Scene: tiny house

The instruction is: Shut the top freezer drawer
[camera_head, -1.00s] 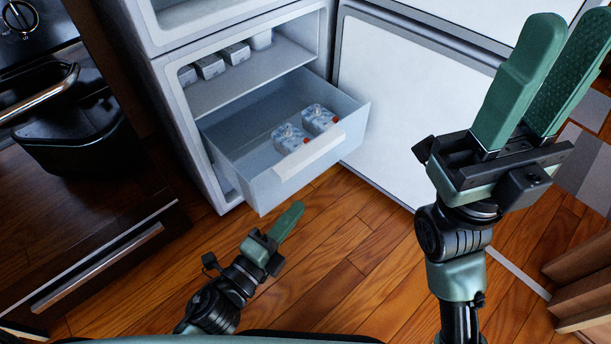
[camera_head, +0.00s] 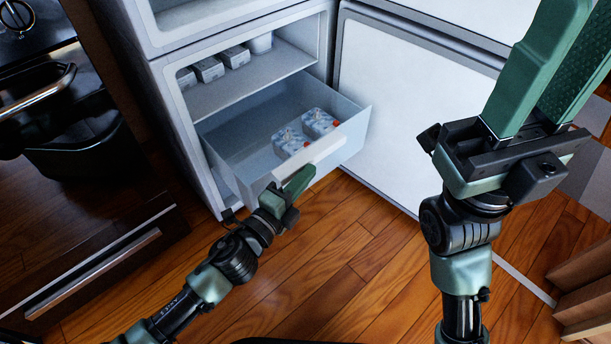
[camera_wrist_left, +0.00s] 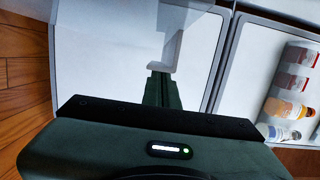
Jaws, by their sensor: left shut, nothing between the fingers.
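The freezer drawer (camera_head: 350,137) is pulled out of the white freezer (camera_head: 183,130), below an open shelf space. It is translucent grey with a pale handle strip (camera_head: 318,152) on its front. My left gripper (camera_head: 297,182) is shut and empty, with its fingers at the lower front of the drawer, close to the strip. I cannot tell whether they touch. In the left wrist view its shut fingers (camera_wrist_left: 163,90) point at a pale panel. My right gripper (camera_head: 562,55) is raised at the right, fingers apart and empty, tips cut off by the frame.
Two blue-and-white packages (camera_head: 320,123) lie in the drawer. Several boxes stand on the shelf (camera_head: 240,88) above. The open freezer door (camera_head: 400,110) is right of the drawer. A dark oven (camera_head: 80,220) stands at left. Wooden floor (camera_head: 330,260) is free in front.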

